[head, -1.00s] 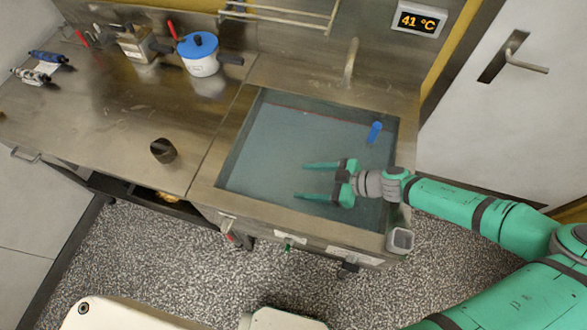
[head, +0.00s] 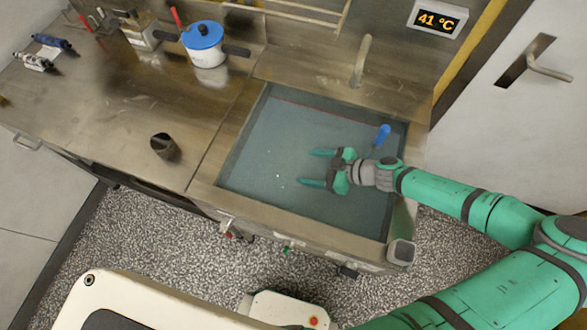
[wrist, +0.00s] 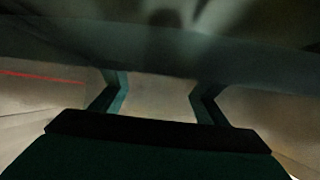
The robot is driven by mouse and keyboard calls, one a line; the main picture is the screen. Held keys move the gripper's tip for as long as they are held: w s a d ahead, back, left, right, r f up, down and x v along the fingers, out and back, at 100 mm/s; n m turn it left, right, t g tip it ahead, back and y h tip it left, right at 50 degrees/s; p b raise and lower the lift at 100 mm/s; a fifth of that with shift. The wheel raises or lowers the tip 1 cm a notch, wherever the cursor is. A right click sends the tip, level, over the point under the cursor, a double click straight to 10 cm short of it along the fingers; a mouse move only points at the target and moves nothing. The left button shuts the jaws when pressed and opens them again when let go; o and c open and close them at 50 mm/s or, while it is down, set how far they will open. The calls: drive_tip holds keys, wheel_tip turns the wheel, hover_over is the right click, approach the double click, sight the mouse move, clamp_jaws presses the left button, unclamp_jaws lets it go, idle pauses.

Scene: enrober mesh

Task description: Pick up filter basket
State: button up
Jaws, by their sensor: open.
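I cannot pick out a filter basket with certainty in either view. A dark, open cup-like cylinder (head: 165,147) stands on the counter left of the basin. A small grey square holder (head: 402,252) sits at the basin's front right corner. My gripper (head: 308,168) is over the water-filled basin (head: 225,168), its fingers pointing left, spread, with nothing between them. The finger tips look partly sunk in the water. In the wrist view the two fingers (wrist: 160,98) stand apart over a dim, pale surface, and the top is murky.
A blue object (head: 383,134) lies in the basin at the back right. A tap (head: 361,60) rises behind it. A blue-lidded pot (head: 204,45) and a metal container (head: 140,32) stand at the counter's back. The counter's middle is mostly clear.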

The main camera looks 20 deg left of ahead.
sight(295, 166)
drive_tip(key=shift+x, duration=1.95)
drive_tip(key=shift+w+r, duration=0.1)
drive_tip(key=shift+w, duration=0.1)
drive_tip(key=c, duration=1.1)
drive_tip(key=shift+s+a, duration=0.15)
drive_tip(key=shift+s, duration=0.05)
drive_tip(key=shift+c, duration=0.5)
